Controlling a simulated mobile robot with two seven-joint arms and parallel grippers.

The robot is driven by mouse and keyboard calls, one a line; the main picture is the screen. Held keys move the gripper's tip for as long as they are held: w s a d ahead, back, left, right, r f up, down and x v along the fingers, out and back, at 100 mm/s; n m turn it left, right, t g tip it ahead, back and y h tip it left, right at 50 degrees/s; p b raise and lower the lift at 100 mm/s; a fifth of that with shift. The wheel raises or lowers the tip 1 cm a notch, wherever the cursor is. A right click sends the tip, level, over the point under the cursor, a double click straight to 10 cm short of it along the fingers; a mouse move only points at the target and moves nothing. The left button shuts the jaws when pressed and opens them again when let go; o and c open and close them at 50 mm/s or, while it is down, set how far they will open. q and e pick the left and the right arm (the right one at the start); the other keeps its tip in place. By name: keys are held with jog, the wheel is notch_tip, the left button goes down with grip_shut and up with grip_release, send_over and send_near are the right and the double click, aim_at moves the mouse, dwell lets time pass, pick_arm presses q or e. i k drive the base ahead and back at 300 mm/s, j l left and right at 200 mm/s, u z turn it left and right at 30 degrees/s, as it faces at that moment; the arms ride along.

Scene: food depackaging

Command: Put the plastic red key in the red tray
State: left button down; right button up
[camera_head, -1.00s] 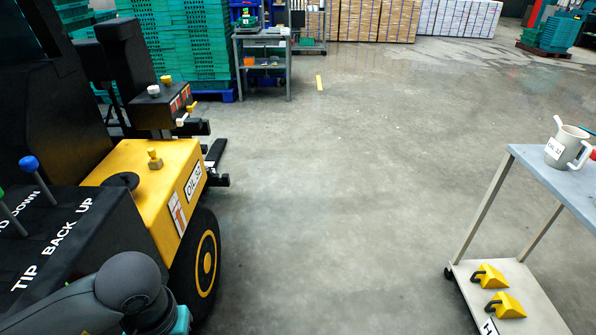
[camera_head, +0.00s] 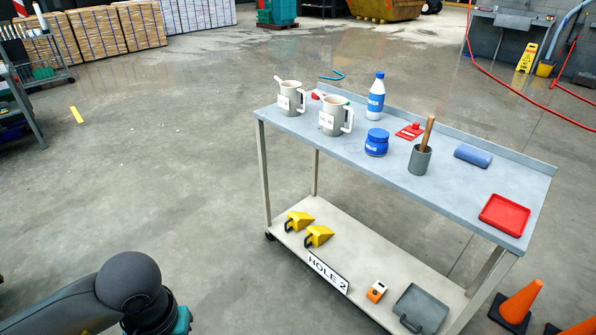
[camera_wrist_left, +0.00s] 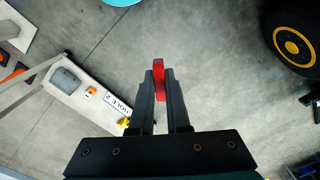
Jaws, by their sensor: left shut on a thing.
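The red tray (camera_head: 505,214) lies at the right end of the grey cart's top in the head view. In the left wrist view my left gripper (camera_wrist_left: 160,92) is shut on a red plastic piece, the red key (camera_wrist_left: 159,68), which stands out past the fingertips. Only my left arm shows in the head view, at the bottom left; its fingers are out of that picture. The key is held above the floor, away from the tray. The tray looks empty. My right gripper is in neither view.
Orange cones (camera_head: 520,302) stand at the right.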

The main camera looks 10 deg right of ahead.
aim_at(502, 222)
jog(key=l+z, duration=0.3)
jog(key=i+l+z, duration=0.25)
jog(key=l, duration=0.25)
jog(key=l+z, duration=0.3)
jog(key=l, duration=0.15)
jog(key=i+l+z, duration=0.15)
jog(key=l+z, duration=0.15)
